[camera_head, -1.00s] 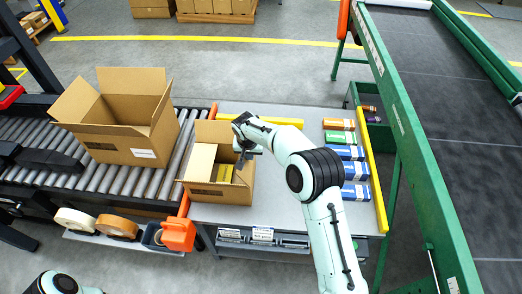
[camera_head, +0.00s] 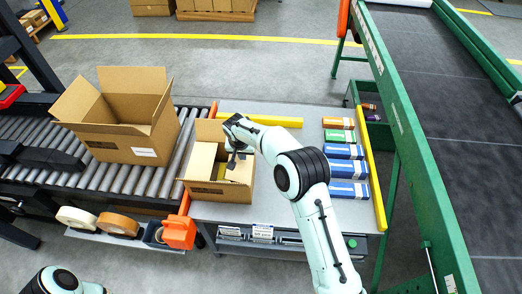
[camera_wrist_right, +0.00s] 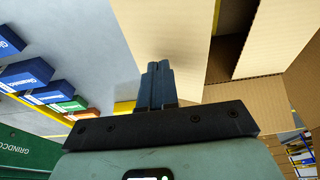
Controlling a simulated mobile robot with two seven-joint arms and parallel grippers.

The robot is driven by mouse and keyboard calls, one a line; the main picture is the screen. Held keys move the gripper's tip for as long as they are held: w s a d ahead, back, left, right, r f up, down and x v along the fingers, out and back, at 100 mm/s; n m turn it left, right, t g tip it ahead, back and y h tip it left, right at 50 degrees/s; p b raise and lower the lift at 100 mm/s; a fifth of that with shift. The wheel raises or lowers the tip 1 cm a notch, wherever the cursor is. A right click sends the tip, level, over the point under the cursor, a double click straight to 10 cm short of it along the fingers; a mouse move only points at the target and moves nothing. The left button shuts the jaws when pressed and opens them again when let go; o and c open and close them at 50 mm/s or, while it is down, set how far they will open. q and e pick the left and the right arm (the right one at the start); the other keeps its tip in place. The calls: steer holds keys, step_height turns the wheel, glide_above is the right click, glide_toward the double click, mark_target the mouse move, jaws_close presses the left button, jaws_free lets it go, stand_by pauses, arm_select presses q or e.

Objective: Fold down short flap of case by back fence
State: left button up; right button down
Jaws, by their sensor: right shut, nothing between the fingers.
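The small open case (camera_head: 222,193) stands on the grey table, just right of the roller conveyor. Its flap by the back fence (camera_head: 209,129) stands up behind the opening. Part of a yellow item shows inside the case. The back fence (camera_head: 262,119) is a yellow bar along the table's far edge. My right gripper (camera_head: 232,160) is over the case opening, in front of and a little right of that flap. In the wrist view its fingers (camera_wrist_right: 157,85) are shut and empty, with a cardboard panel (camera_wrist_right: 185,35) close beyond them. I cannot tell whether they touch.
A larger open carton (camera_head: 125,120) stands on the roller conveyor (camera_head: 95,180). Several blue, orange and green packs (camera_head: 345,170) line the table's right side, beside a yellow rail (camera_head: 375,185). A green-framed belt conveyor (camera_head: 455,140) runs further right. Tape rolls (camera_head: 117,223) sit below the conveyor.

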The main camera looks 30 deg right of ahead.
mark_target(236, 158)
steer(key=shift+w+a+f, duration=0.45)
steer(key=shift+a+f, duration=0.05)
steer(key=shift+a, duration=0.15)
arm_select(q)
steer(key=shift+w+r, duration=0.15)
steer(key=shift+r, duration=0.05)
arm_select(e)
steer(key=shift+w+a+f, duration=0.25)
steer(key=shift+a+f, duration=0.25)
steer(key=shift+f, duration=0.25)
arm_select(q)
steer(key=shift+r, duration=0.1)
arm_select(e)
steer(key=p+v, duration=0.1)
steer(key=v, duration=0.2)
steer(key=w+p+v, duration=0.1)
steer(key=v, duration=0.2)
steer(key=d+p+v, duration=0.1)
steer(key=v, duration=0.1)
steer(key=shift+w+r, duration=0.35)
steer(key=shift+r, duration=0.3)
arm_select(q)
steer(key=w+r, duration=0.1)
steer(key=r, duration=0.1)
steer(key=w+r, duration=0.1)
steer(key=shift+w+r, duration=0.35)
steer(key=shift+w, duration=0.05)
